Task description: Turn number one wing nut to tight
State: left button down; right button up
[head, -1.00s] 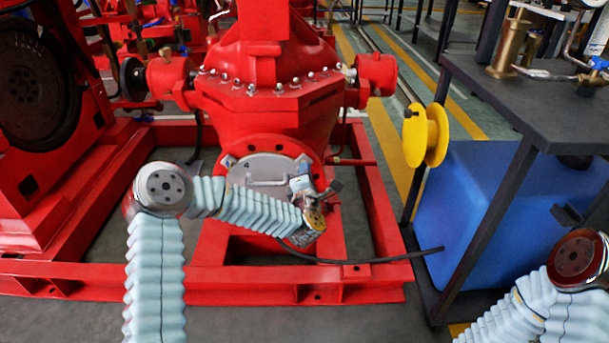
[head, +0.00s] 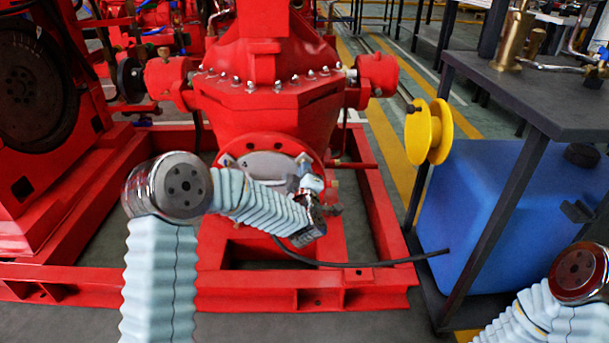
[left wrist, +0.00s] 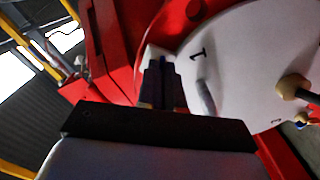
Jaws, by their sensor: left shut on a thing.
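The grey round cover (head: 265,166) sits on the front of the red pump. In the left wrist view, the pale cover (left wrist: 245,55) carries a printed "1" right beside my left gripper (left wrist: 163,80). In the head view, my left gripper (head: 304,172) is at the cover's upper right edge, and the nut cannot be made out there. My right arm shows at the lower right, with its gripper out of view.
A bar handle (left wrist: 205,95) and a brass-coloured knob (left wrist: 293,86) are on the cover near the gripper. A black hose (head: 350,264) runs below the arm. A yellow reel (head: 428,132), blue tank (head: 490,215) and dark table (head: 545,100) stand to the right.

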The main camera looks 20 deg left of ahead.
pick_arm(q)
jog(key=shift+s+a+m+p, duration=0.15)
jog(key=shift+m+p, duration=1.8)
jog(key=shift+m, duration=5.1)
jog(key=shift+w+a+m+p, duration=0.2)
jog(key=shift+m+p, duration=1.75)
jog(key=shift+m, duration=5.1)
jog(key=c, duration=1.3)
grip_release()
